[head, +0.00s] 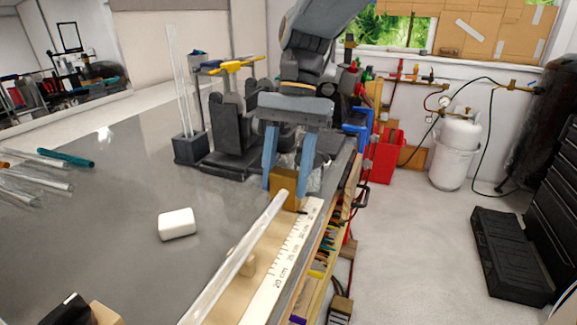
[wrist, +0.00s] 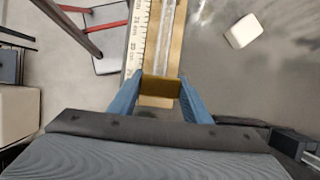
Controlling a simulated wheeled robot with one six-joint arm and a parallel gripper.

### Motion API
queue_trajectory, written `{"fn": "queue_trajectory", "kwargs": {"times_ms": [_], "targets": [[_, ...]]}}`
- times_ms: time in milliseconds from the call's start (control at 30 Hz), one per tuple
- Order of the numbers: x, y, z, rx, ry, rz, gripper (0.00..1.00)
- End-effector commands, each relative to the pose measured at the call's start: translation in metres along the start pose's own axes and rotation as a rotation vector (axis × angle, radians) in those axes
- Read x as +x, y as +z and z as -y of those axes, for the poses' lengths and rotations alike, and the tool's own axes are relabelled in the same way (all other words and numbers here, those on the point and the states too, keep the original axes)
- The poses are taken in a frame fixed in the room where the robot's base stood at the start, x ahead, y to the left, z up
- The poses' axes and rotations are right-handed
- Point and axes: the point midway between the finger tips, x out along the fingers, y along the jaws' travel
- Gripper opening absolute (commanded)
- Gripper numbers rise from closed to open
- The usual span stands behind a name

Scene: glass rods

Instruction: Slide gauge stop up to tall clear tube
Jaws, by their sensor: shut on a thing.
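The gauge stop is a small tan wooden block (head: 284,184) at the far end of the gauge board (head: 217,304). It also shows in the wrist view (wrist: 160,88). My gripper (head: 285,190) is shut on it, with one blue finger on each side. A long clear tube (head: 238,254) lies along the board beside the white ruler (head: 284,262). Its far end is right by the stop's face; I cannot tell whether they touch. In the wrist view the tube (wrist: 172,45) runs away from the stop.
A white block (head: 177,224) lies on the grey bench (head: 115,215). Clear rods (head: 35,178) lie at the left. Upright clear tubes (head: 181,90) stand in a dark holder (head: 191,149) behind. The bench's right edge is close to the ruler.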

Motion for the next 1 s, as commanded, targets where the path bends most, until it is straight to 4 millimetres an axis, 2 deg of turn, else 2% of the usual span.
{"fn": "queue_trajectory", "kwargs": {"times_ms": [200, 233, 333, 667, 767, 1000], "targets": [[0.001, 0.001, 0.000, 0.001, -0.001, 0.004, 0.04], [0.001, 0.001, 0.000, 0.001, -0.001, 0.004, 0.45], [0.001, 0.001, 0.000, 0.001, -0.001, 0.004, 0.62], [-0.001, 0.001, 0.000, 0.000, -0.001, 0.003, 0.62], [-0.010, 0.000, 0.001, 0.000, -0.002, 0.000, 0.62], [-0.048, -0.001, 0.001, 0.000, -0.002, 0.000, 0.62]]}}
